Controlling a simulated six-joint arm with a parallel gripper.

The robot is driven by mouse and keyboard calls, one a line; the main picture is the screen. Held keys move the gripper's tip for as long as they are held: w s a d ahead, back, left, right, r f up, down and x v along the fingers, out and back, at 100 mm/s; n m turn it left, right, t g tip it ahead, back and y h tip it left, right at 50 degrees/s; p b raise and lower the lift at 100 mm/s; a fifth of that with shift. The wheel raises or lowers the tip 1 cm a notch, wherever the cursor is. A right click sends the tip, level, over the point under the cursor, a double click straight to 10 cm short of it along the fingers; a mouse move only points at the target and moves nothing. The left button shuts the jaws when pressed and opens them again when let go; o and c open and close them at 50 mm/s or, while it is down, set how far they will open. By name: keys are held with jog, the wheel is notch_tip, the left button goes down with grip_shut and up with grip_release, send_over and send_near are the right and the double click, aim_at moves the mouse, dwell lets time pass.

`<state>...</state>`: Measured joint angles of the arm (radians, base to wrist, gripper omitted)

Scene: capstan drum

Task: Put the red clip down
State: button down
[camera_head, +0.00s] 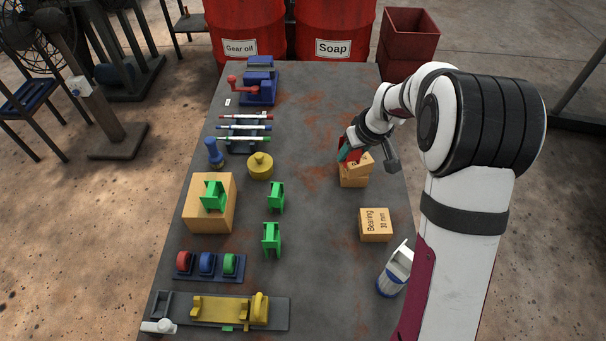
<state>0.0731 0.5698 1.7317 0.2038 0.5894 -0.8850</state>
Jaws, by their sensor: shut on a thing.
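My gripper (346,154) is at the right side of the table, shut on a small red thing, which I take to be the red clip (349,144). The clip is small and partly hidden by the gripper. A teal part shows at the gripper's tip. The gripper is right at the upper left of a stack of cardboard boxes (354,181), whose top box sits askew. I cannot tell whether the clip touches the boxes.
A bearing box (376,225) and a white-and-blue container (393,275) stand nearer on the right. Green pieces (271,239), a yellow weight (260,166), a pen rack (240,147) and a blue vise (260,88) are on the left. The table's middle (315,240) is clear.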

jog(key=w+a+f, duration=0.1)
jog(key=a+f, duration=0.1)
jog(key=a, duration=0.1)
jog(key=w+a+f, duration=0.1)
jog(key=a+f, duration=0.1)
jog(key=a, duration=0.2)
jog(key=w+a+f, duration=0.1)
jog(key=a+f, duration=0.2)
jog(key=a, duration=0.1)
jog(key=shift+w+a, duration=0.1)
jog(key=shift+f, duration=2)
jog(key=shift+f, duration=0.15)
jog(key=shift+c, duration=1.7)
grip_release()
jog(key=v, duration=1.2)
jog(key=s+d+r+m+g, duration=0.1)
jog(key=s+d+r+m, duration=0.15)
jog(key=s+r, duration=0.45)
jog(key=s+d+r+m+g, duration=0.1)
jog(key=s+d+r+m, duration=0.15)
jog(key=s, duration=0.85)
jog(key=s+d+m+g, duration=0.1)
jog(key=s+m, duration=0.4)
jog(key=s, duration=1.2)
jog(key=shift+s+g, duration=0.35)
jog(key=shift+g, duration=0.35)
